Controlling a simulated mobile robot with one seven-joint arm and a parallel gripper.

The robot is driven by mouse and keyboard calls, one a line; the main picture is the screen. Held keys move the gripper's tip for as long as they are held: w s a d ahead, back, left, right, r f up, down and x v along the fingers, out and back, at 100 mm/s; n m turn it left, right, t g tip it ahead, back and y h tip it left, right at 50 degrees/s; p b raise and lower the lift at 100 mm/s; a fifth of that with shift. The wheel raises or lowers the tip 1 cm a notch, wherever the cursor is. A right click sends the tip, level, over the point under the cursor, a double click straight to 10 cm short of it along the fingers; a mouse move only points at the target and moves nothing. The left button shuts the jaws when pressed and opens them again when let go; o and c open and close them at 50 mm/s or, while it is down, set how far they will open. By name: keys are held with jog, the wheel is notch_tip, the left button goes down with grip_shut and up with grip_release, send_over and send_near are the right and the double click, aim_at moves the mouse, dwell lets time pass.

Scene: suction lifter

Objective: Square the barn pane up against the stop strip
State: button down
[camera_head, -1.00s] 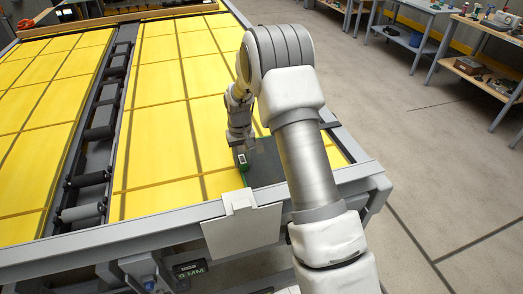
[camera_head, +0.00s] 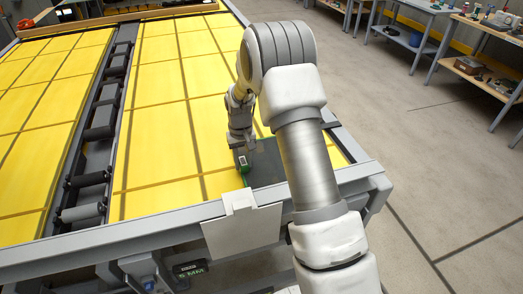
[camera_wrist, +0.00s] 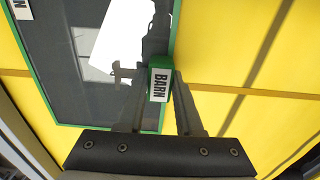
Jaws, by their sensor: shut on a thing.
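The barn pane (camera_head: 264,172) is a dark grey sheet with green edges, lying on the yellow table near its front right corner. My arm hides part of it in the head view. In the wrist view its dark face (camera_wrist: 90,100) and green border show at the left. My gripper (camera_head: 241,158) is at the pane's left edge. In the wrist view my gripper (camera_wrist: 158,100) is shut on the green block with the white BARN label (camera_wrist: 158,85) at that edge. I cannot tell the stop strip apart from the table's grey front rail (camera_head: 150,225).
A pale plate (camera_head: 240,228) hangs over the front rail. A small display (camera_head: 190,270) below the rail seems to read 5 MM. A black roller track (camera_head: 95,150) runs along the table at the left. Workbenches (camera_head: 440,40) stand at the back right, with open floor between.

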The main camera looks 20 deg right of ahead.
jog(key=shift+s, duration=0.1)
jog(key=shift+c, duration=2.4)
grip_release()
jog(key=shift+f, duration=0.1)
notch_tip(320, 180, up, 16)
jog(key=r+b, duration=0.1)
jog(key=s+r+t, duration=0.1)
jog(key=s+r, duration=0.6)
jog(key=r, duration=0.1)
jog(key=s+r+t, duration=0.2)
jog(key=s+t, duration=0.2)
jog(key=s, duration=2)
jog(key=shift+s+r+t, duration=0.15)
jog(key=shift+r+t, duration=0.15)
